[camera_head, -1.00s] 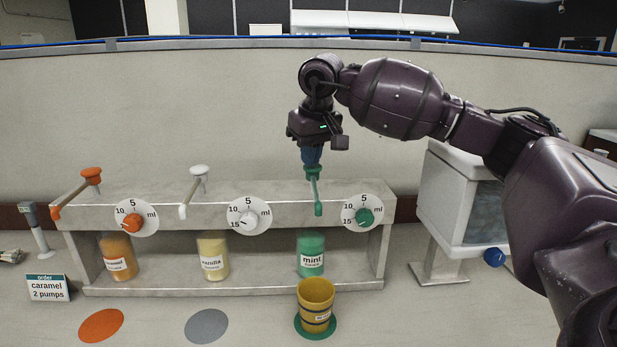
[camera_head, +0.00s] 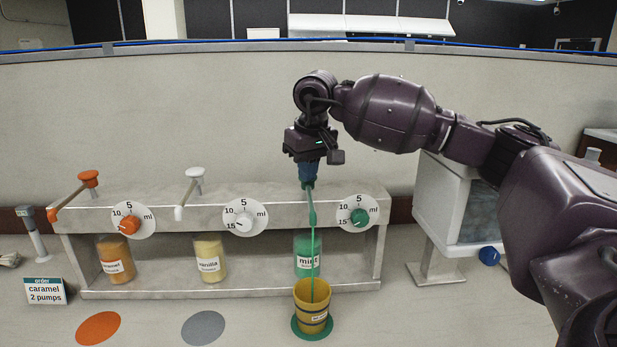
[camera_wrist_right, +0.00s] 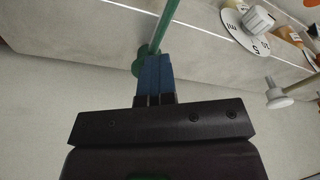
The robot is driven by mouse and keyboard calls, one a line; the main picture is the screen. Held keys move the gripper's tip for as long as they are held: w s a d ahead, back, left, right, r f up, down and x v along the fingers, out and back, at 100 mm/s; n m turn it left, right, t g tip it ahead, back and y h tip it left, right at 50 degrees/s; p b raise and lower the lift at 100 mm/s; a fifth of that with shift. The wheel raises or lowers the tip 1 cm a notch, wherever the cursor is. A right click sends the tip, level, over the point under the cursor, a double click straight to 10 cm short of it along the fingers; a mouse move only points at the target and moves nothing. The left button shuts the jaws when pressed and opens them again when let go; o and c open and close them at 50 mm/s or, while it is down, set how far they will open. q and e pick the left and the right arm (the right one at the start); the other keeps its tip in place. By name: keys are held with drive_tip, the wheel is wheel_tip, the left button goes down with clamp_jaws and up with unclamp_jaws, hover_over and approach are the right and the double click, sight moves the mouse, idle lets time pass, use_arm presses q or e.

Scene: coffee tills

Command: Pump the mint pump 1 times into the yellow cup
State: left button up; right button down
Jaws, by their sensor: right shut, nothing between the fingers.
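The green mint pump (camera_head: 311,209) is on the dispenser shelf, above the green mint bottle (camera_head: 308,253). My right gripper (camera_head: 307,181) is shut and empty, its blue fingertips on top of the mint pump head. In the right wrist view the shut blue fingers (camera_wrist_right: 153,68) reach the green pump head (camera_wrist_right: 141,64). A thin green stream (camera_head: 313,275) runs from the mint spout down into the yellow cup (camera_head: 312,305). The cup stands upright on a green round mat (camera_head: 299,331). My left gripper is not in view.
An orange caramel pump (camera_head: 88,179) and a white vanilla pump (camera_head: 194,174) stand to the left. Dials, including the green one (camera_head: 359,217), face front. An order card (camera_head: 45,291) reads caramel 2 pumps. A grey machine (camera_head: 448,207) stands right. Orange and grey mats are bare.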

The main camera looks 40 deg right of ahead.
drive_tip(key=r, duration=0.4)
drive_tip(key=shift+s+d+p, duration=0.15)
drive_tip(key=shift+d+p, duration=0.2)
drive_tip(key=shift+p, duration=0.05)
drive_tip(key=shift+w+d+r, duration=0.1)
drive_tip(key=shift+w, duration=0.2)
drive_tip(key=shift+w+d+f, duration=0.2)
drive_tip(key=shift+w, duration=0.55)
drive_tip(key=shift+r+p, duration=0.2)
drive_tip(key=shift+p, duration=0.15)
drive_tip(key=shift+w+r, duration=0.2)
drive_tip(key=shift+r, duration=0.2)
drive_tip(key=shift+s+d, duration=0.1)
drive_tip(key=shift+s, duration=0.05)
use_arm(q)
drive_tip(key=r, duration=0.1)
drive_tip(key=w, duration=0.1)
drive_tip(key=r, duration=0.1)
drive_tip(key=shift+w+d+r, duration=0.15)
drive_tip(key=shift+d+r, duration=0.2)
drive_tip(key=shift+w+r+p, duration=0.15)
drive_tip(key=shift+p, duration=0.15)
use_arm(e)
drive_tip(key=shift+r, duration=0.15)
